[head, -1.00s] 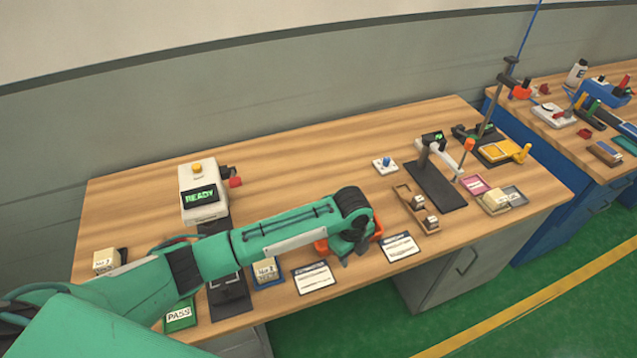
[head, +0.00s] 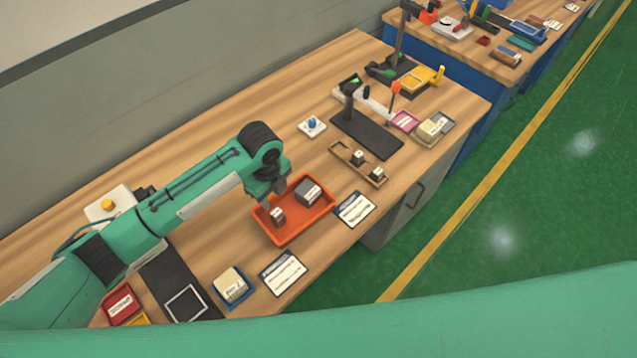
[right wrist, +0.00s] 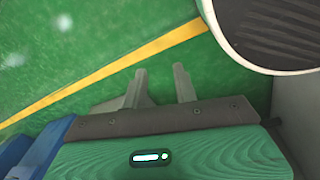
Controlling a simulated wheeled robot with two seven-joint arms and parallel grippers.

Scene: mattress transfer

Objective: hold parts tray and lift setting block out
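The parts tray (head: 318,223), orange and shallow, lies near the bench's front edge in the head view. Inside are a larger dark grey block (head: 308,191) with a white label and a smaller grey block (head: 278,217); I cannot tell which is the setting block. My left gripper (head: 272,197) points down at the tray's back left rim, beside the smaller block. Its fingertips are too small to tell whether they are shut on the rim. My right gripper (right wrist: 161,80) has its fingers apart and empty, over green floor in the right wrist view.
A wooden holder (head: 345,158) with small blocks stands right of the tray. White cards (head: 354,209) lie by the front edge. A dark stand (head: 366,135) is farther back. My right arm crosses the bottom of the head view.

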